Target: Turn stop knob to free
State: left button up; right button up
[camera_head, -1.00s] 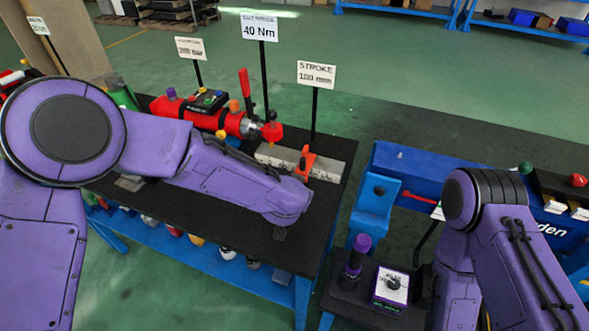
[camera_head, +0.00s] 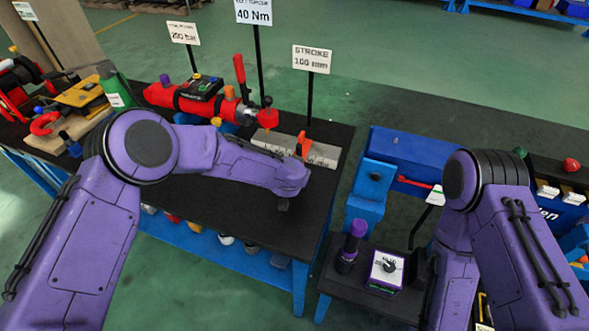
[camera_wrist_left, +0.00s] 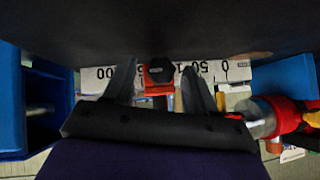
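The orange stop (camera_head: 303,144) sits on a pale scale rail (camera_head: 325,154) on the black bench top, under the "STROKE 100 mm" sign (camera_head: 312,59). My left wrist is just in front of it in the head view and hides part of the rail and the gripper's fingers. In the left wrist view my left gripper (camera_wrist_left: 158,90) is open. Its dark fingers stand apart, with the orange stop (camera_wrist_left: 158,72) between and beyond them. I cannot tell whether they touch it. The rail's numbers (camera_wrist_left: 225,70) show upside down. My right gripper is not in view.
A red cylinder tool (camera_head: 205,100) lies on the bench left of the rail. A blue unit (camera_head: 405,155) stands to the right. A lower black shelf holds a purple-topped device (camera_head: 352,245) and a knob box (camera_head: 386,270). The bench front is clear.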

pick_arm(q)
grip_shut()
jog(key=shift+a, duration=0.1)
jog(key=shift+w+a+n+h, duration=0.1)
jog(key=shift+n+h, duration=0.2)
jog(key=shift+h, duration=0.2)
jog(key=shift+a+n+g+h, duration=0.1)
jog(key=shift+n+g+h, duration=0.2)
jog(key=shift+h, duration=0.3)
jog(key=shift+w+a+f+n+g+h+b, duration=0.15)
jog(key=shift+n+h+b, duration=0.1)
jog(key=shift+h+b, duration=0.25)
jog(key=shift+s+f+n+g+h+b, duration=0.15)
jog(key=shift+n+h+b, duration=0.15)
jog(key=shift+h, duration=0.2)
jog(key=shift+w+r+n+h+b, duration=0.15)
jog(key=shift+n+h+b, duration=0.1)
jog(key=shift+h+b, duration=0.45)
